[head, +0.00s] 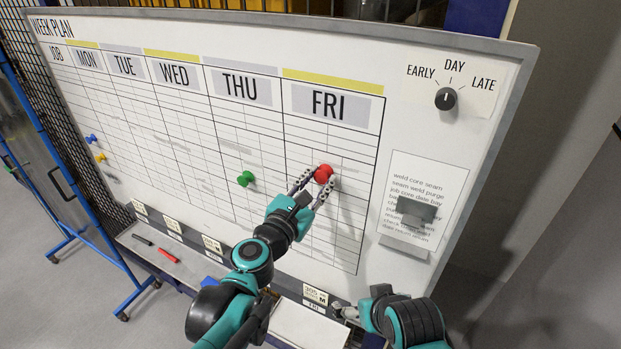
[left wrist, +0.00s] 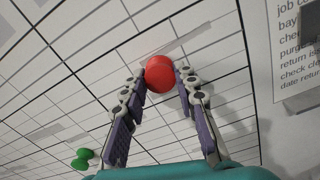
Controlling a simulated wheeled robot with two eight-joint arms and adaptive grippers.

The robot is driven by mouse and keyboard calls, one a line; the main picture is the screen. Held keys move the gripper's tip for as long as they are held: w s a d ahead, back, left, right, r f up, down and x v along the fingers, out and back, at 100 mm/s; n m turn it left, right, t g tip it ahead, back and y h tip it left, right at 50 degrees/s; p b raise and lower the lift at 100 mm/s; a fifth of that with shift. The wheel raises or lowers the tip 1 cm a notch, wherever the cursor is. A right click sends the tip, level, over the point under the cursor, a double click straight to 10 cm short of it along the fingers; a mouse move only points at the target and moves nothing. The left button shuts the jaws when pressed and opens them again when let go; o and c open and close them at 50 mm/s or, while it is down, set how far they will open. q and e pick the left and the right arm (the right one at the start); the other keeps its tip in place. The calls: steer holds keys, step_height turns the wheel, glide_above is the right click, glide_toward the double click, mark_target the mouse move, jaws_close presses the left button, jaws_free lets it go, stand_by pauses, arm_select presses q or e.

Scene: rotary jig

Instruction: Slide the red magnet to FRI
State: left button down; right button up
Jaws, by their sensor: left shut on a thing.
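The red magnet (head: 323,173) is on the whiteboard (head: 440,150), inside the FRI column and below the FRI heading (head: 333,104). My left gripper (head: 313,184) is shut on it, with one finger on each side. In the left wrist view the red magnet (left wrist: 160,74) sits between the two fingertips (left wrist: 160,80). My right gripper (head: 346,312) is low at the board's bottom edge, near the FRI tag; it is small and partly hidden, so its fingers do not show clearly.
A green magnet (head: 246,178) is in the THU column. Blue (head: 91,139) and yellow (head: 101,157) magnets are at the far left. A dial (head: 446,98) and a note with a dark block (head: 416,210) are right of FRI. Pens lie on the tray (head: 190,265) below.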

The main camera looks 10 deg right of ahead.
arm_select(q)
steer(key=shift+d, duration=0.1)
steer(key=shift+s, duration=0.1)
steer(key=c, duration=1.5)
jaws_free()
steer(key=shift+c, duration=0.2)
steer(key=o, duration=0.4)
steer(key=shift+s+d, duration=0.1)
steer(key=shift+d, duration=0.1)
steer(key=shift+s+a, duration=0.2)
steer(key=shift+a, duration=0.2)
steer(key=v, duration=1.1)
steer(key=shift+s, duration=0.2)
steer(key=shift+d, duration=0.1)
